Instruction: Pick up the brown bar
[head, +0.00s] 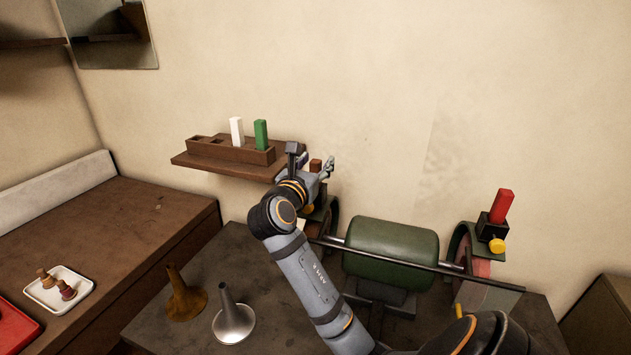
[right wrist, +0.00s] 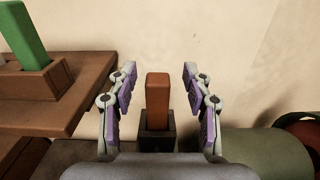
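The brown bar (right wrist: 158,98) stands upright in a small dark holder (right wrist: 157,138) in the right wrist view. In the head view only the top of the brown bar (head: 316,165) shows, partly hidden by my right gripper (head: 312,163). In the right wrist view my right gripper (right wrist: 158,90) is open, with one finger on each side of the bar and a gap on both sides. My left gripper is not in view.
A wall shelf (head: 205,164) holds a slotted wooden rack (head: 225,151) with a white bar (head: 237,131) and a green bar (head: 261,134). A green grinder (head: 390,252) has a red bar (head: 502,206) in a holder at its right. Two funnel-shaped pieces stand on the bench.

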